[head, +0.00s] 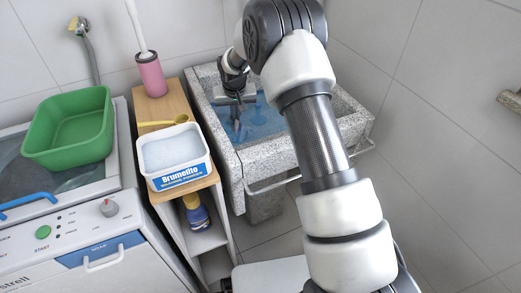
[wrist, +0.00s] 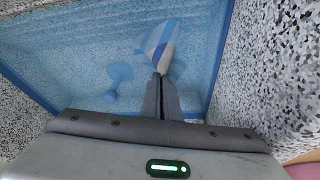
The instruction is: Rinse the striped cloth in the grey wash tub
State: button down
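The grey speckled wash tub (head: 243,160) holds clear blue water (wrist: 60,65). My gripper (head: 236,128) reaches down into the tub in the head view. In the wrist view, the fingers of my gripper (wrist: 160,76) are together, with the blue-and-white striped cloth (wrist: 161,45) at their tips. The cloth hangs bunched beyond the fingertips, over or in the water; how deep it sits I cannot tell. In the head view the cloth is not clearly visible behind my gripper.
Left of the tub, a narrow wooden-topped shelf carries a white Brumelite box (head: 175,157), a yellow scoop (head: 165,123) and a pink brush holder (head: 152,76). A green basin (head: 72,127) sits on the washing machine (head: 100,225). A metal rail (head: 275,184) runs along the tub's front.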

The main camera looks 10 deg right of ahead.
jog(key=shift+r, duration=0.15)
jog(key=shift+r+p, duration=0.75)
jog(key=shift+r, duration=0.6)
jog(key=shift+f, duration=0.15)
jog(key=shift+f+b, duration=1.05)
jog(key=shift+f, duration=0.3)
jog(key=shift+r, duration=0.1)
notch_tip(320, 180, up, 28)
jog(key=p, duration=1.7)
jog(key=shift+r, duration=0.15)
dwell(0.9)
dwell(1.0)
